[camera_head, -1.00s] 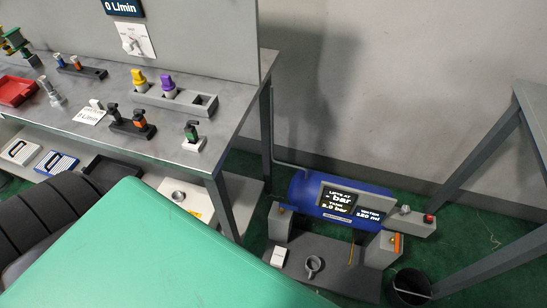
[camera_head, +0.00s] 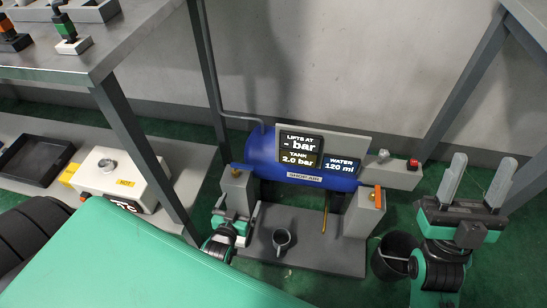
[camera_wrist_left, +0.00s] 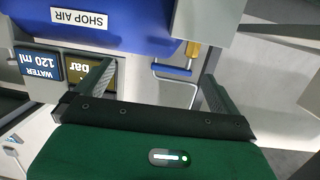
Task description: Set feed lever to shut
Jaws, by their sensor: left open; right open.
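A small lever with a blue handle (camera_wrist_left: 172,69) on a brass fitting (camera_wrist_left: 193,49) shows upside down in the left wrist view, beside a grey block. No label on it is readable, so I cannot confirm it is the feed lever. My left gripper (camera_head: 236,218) is low at the left pedestal of the blue tank (camera_head: 262,150). Its open fingers (camera_wrist_left: 158,72) stand either side of the blue handle in the picture; contact cannot be told. An orange lever (camera_head: 378,197) hangs on the right pedestal. My right gripper (camera_head: 478,172) is open, empty, fingers up, at the right.
The tank's screens (camera_head: 302,150) read "- bar", "2.0 bar" and "120 ml". A table leg (camera_head: 150,160) and white hot-plate box (camera_head: 116,182) are at the left.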

